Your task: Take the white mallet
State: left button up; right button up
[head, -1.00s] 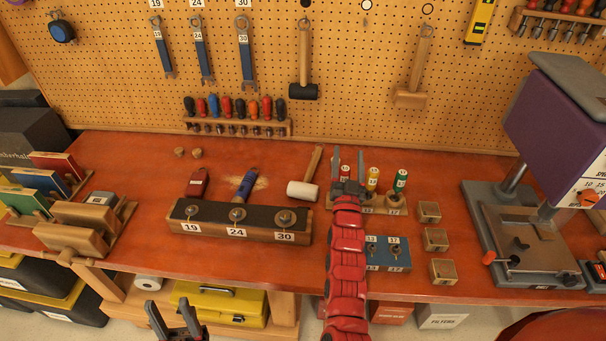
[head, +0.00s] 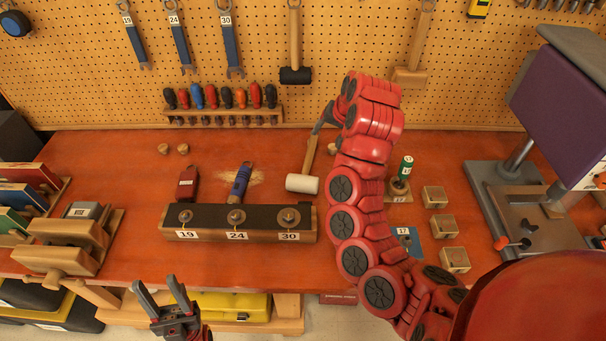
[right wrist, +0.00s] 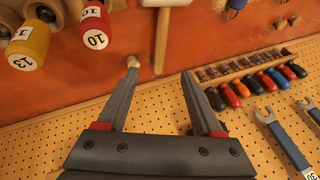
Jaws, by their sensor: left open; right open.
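The white mallet (head: 302,184) lies on the red bench, with its white head toward me and its wooden handle pointing to the pegboard. My right gripper (head: 317,131) is open and empty near the far end of the handle, partly hidden by my own wrist. In the right wrist view the mallet's handle (right wrist: 162,38) runs down to its end between the two open fingertips (right wrist: 160,68); whether the tips are level with it I cannot tell. My left gripper (head: 160,289) is open and empty in front of the bench edge.
A wooden block with numbered posts (head: 262,219) stands left of the mallet. A green plug (head: 406,168) and small wooden blocks (head: 434,197) stand to the right. In the right wrist view a red plug (right wrist: 95,28) is close by on the left. A black mallet (head: 295,75) hangs on the pegboard.

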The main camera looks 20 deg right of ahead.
jog(key=d+b+x, duration=0.1)
jog(key=b+x, duration=0.1)
jog(key=x, duration=0.2)
jog(key=p, duration=0.3)
send_over(311, 154)
jog(key=s, duration=0.3)
jog(key=f, duration=0.6)
jog(key=shift+w+d+f, duration=0.2)
jog(key=shift+d+f, duration=0.05)
jog(key=shift+d, duration=0.1)
jog(key=shift+w+a+f+p, duration=0.1)
jog(key=shift+w+f+p, duration=0.1)
jog(key=shift+f+p, duration=0.2)
jog(key=p+x, duration=0.1)
jog(key=x, duration=0.1)
jog(key=shift+w+a+f, duration=0.1)
jog(key=shift+w+f, duration=0.05)
jog(key=shift+f, duration=0.1)
jog(key=shift+p+x, duration=0.45)
jog(key=shift+x, duration=0.45)
grip_shut()
